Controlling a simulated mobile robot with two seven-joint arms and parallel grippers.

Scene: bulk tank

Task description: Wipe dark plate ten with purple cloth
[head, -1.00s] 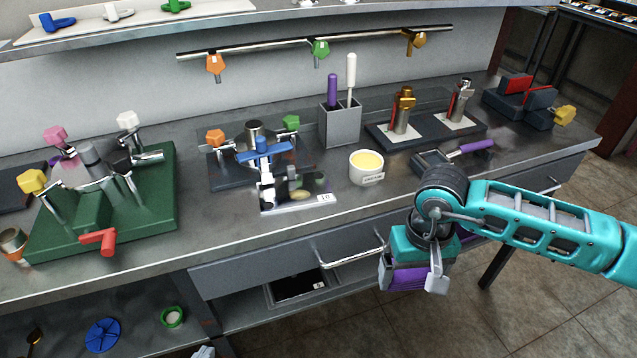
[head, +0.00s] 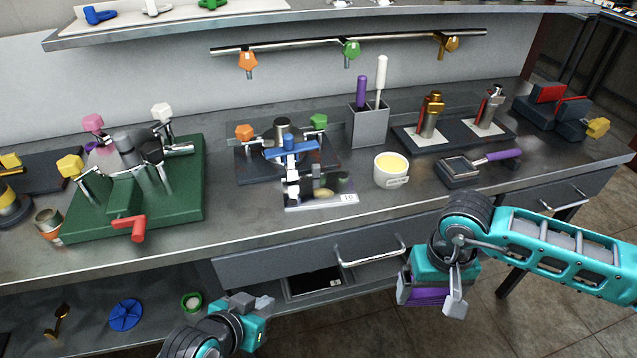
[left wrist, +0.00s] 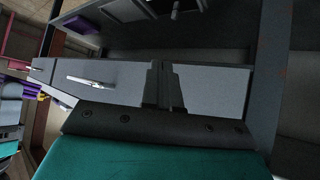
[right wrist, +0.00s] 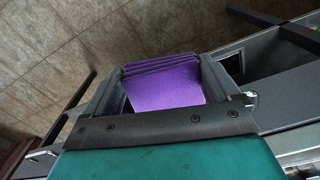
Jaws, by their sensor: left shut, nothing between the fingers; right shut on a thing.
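Dark plate ten (head: 322,194), a small glossy plate with a white label reading 10, lies on the bench top in front of a blue-handled fixture (head: 290,152). A pale blotch shows on its surface. My right gripper (head: 434,298) is shut on the folded purple cloth (head: 424,296), in front of the bench and below its top, right of the plate. The cloth (right wrist: 165,85) fills the space between the fingers in the right wrist view. My left gripper (head: 262,304) is shut and empty, low in front of the bench, left of and below the plate.
A white cup (head: 391,172) with yellow contents stands right of the plate. A green fixture board (head: 185,200) is at the left. A purple-handled tool (head: 480,165) lies at the right. A drawer handle (head: 370,255) juts from the bench front. Bench top around the plate's front is clear.

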